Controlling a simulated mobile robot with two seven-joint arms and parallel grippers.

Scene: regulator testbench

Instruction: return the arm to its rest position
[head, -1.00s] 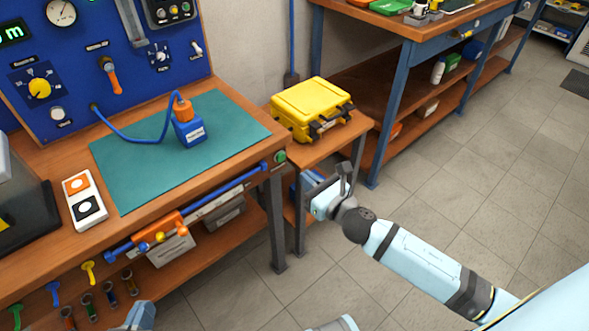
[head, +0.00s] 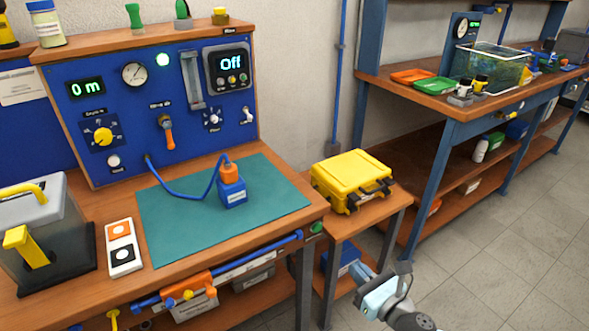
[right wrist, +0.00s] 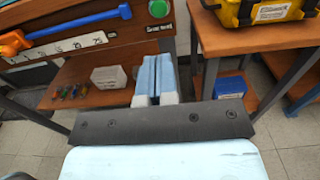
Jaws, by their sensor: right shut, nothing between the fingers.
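My right arm comes in at the bottom right of the head view. Its gripper (head: 363,272) hangs over the floor side, in front of the small side table (head: 365,215) and right of the bench. The right wrist view shows its two pale blue fingers (right wrist: 156,82) pressed together with nothing between them. The fingers appear apart from the bench and the side table. My left gripper is not in view.
The workbench has a green mat (head: 160,235) with a blue regulator block (head: 232,192), hosed to the blue panel (head: 135,125). A yellow case (head: 350,178) sits on the side table. Tiled floor (head: 480,225) at right is clear.

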